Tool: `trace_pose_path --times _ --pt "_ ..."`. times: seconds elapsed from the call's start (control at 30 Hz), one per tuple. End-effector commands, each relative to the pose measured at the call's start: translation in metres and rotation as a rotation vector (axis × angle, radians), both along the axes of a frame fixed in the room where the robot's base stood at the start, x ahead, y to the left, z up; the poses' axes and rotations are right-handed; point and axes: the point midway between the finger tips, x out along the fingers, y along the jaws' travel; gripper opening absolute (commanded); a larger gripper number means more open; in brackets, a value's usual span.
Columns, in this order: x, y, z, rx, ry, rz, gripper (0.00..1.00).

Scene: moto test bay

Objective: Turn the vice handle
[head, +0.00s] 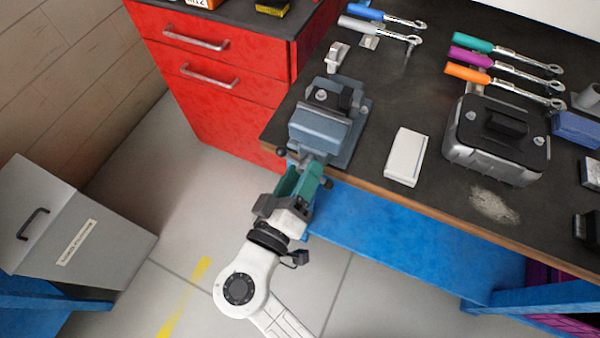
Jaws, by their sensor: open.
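The blue-grey vice (316,133) is mounted at the front left edge of the dark workbench. Its handle (282,152) is at the front of the vice, just past the bench edge. A dark knob shows at its left end, and another dark knob shows to the right of my gripper. My gripper (303,170) has teal fingers and is open. It reaches up from below to the front of the vice, with its fingertips at the handle. The fingers hide the handle's middle, and I cannot tell whether they touch it.
The workbench (450,205) has a wooden front edge close to my gripper. A white box (406,157) and a grey metal case (497,140) stand right of the vice. Several coloured wrenches lie behind. A red drawer cabinet (215,85) is at left. The floor at lower left has free room.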

Motion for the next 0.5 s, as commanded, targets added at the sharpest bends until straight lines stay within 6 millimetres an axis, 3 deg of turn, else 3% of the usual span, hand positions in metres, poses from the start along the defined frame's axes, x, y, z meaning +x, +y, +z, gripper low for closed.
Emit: trace_pose_path --times 0.1,0.5 --pt "-0.0001 0.0000 0.0000 0.000 0.000 0.000 0.53" --pt "-0.0003 0.0000 0.0001 0.000 0.000 0.000 0.14"
